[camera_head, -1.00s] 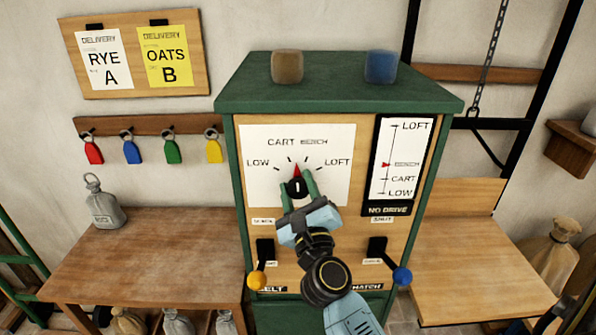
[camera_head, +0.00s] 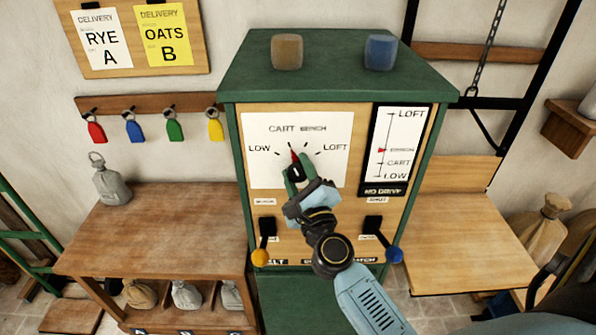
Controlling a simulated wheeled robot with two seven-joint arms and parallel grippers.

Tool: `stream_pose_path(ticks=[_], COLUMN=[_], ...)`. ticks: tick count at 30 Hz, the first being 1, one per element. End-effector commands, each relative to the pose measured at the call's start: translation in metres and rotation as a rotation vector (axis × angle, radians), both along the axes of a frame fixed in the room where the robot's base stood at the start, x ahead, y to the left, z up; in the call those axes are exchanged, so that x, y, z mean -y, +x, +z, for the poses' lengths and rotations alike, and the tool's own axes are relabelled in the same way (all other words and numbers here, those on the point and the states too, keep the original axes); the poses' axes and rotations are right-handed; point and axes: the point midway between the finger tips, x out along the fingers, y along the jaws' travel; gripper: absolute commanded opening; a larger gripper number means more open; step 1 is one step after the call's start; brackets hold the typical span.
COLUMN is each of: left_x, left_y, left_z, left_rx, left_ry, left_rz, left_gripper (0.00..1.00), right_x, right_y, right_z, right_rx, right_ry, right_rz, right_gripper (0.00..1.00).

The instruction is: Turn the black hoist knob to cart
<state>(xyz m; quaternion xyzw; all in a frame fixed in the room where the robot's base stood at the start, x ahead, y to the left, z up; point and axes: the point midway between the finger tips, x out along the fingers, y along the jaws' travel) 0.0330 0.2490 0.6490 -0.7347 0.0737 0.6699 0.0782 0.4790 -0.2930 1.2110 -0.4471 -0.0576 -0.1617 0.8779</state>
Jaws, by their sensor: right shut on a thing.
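The black hoist knob (camera_head: 296,173) is on the white dial plate (camera_head: 258,178) on the front of the green-and-wood cabinet. Its red pointer (camera_head: 294,157) leans a little left of upright, toward the CART mark. The dial reads LOW, CART, BENCH and LOFT from left to right. My right gripper (camera_head: 298,176) is shut on the knob, its green fingers on either side and partly hiding it. The height gauge (camera_head: 405,140) has a red marker near BENCH. My left gripper is not in view.
A yellow-knobbed lever (camera_head: 260,257) and a blue-knobbed lever (camera_head: 394,255) flank my right arm below the dial. Brown (camera_head: 287,52) and blue (camera_head: 381,52) blocks sit on the cabinet top. A wooden bench (camera_head: 165,225) stands left, a wooden platform (camera_head: 465,250) right.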

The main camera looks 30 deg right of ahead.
Motion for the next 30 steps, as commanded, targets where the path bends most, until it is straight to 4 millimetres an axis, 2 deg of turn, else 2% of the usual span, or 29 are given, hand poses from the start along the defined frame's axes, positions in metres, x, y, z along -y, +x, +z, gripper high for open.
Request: stream_pose_path(ticks=[1,2,6,17,22,30], left_x=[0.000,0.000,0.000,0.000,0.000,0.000], left_y=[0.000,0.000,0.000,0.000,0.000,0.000], left_z=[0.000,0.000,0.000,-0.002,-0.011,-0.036], left_rx=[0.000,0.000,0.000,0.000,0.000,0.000], left_ry=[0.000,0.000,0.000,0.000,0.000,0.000], left_rz=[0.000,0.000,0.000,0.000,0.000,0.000], left_gripper=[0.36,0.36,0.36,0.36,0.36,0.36], right_x=[0.000,0.000,0.000,-0.001,-0.007,-0.021], right_y=[0.000,0.000,0.000,-0.005,-0.029,-0.085], right_z=[0.000,0.000,0.000,-0.002,-0.011,-0.027], right_rx=[0.000,0.000,0.000,-0.001,-0.002,-0.004], right_ry=[-0.001,-0.001,-0.001,0.000,0.002,0.001], right_rz=[0.000,0.000,0.000,-0.001,0.000,0.000], right_gripper=[0.19,0.45,0.63,0.63,0.63,0.63])
